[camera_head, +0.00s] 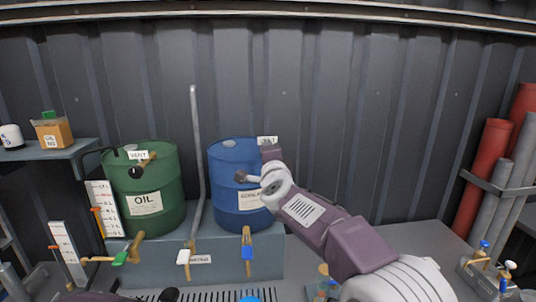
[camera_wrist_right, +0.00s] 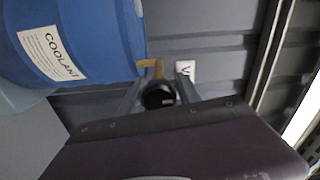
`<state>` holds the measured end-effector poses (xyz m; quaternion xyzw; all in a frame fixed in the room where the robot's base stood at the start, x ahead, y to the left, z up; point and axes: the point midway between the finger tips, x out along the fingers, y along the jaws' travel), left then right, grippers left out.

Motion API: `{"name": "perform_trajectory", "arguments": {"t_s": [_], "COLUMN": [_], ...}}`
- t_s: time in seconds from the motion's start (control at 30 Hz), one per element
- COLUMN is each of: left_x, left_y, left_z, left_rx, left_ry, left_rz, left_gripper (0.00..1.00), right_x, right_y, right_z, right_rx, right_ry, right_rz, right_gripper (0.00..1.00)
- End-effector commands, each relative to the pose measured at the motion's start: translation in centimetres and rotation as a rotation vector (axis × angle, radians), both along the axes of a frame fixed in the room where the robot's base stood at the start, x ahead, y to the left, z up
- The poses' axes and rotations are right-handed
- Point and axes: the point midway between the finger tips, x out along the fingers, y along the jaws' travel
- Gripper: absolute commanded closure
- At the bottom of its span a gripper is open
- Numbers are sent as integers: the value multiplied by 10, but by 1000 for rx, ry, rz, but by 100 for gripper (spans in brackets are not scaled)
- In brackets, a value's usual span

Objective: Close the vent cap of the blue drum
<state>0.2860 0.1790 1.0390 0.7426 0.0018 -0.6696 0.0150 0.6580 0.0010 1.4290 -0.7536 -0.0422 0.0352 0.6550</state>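The blue drum (camera_head: 232,165) stands upright on the right part of a grey-blue stand, and its side with the COOLANT label (camera_wrist_right: 52,52) shows at the upper left of the right wrist view. My right gripper (camera_wrist_right: 159,88) is at the drum's top right side in the head view. In the wrist view its two fingers stand apart on either side of the black vent cap (camera_wrist_right: 158,95), which sits by a yellow fitting (camera_wrist_right: 150,66). I cannot tell whether the fingers touch the cap. In the head view my arm hides the cap.
A green OIL drum (camera_head: 148,190) with its own vent fitting stands left of the blue drum, and a grey pipe (camera_head: 195,140) rises between them. Taps hang at the stand's (camera_head: 215,262) front. A ribbed wall (camera_head: 330,110) is close behind. Red cylinders (camera_head: 488,165) stand far right.

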Motion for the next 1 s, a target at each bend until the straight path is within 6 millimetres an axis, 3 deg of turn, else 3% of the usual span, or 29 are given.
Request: {"name": "perform_trajectory", "arguments": {"t_s": [0.37,0.47,0.8,1.0], "left_x": [0,0,0,0], "left_y": [0,0,0,0], "left_z": [-1,-8,-25,-27], "left_rx": [0,0,0,0], "left_ry": [0,0,0,0], "left_rz": [0,0,0,0], "left_gripper": [64,64,64,64], "right_x": [-2,-13,-76,-90], "right_y": [0,-1,-8,-10], "right_z": [-1,-3,-2,-1], "right_rx": [-2,-1,-2,-1], "right_ry": [1,0,-1,0], "right_rz": [1,1,2,1], "right_gripper": [44,44,44,44]}}
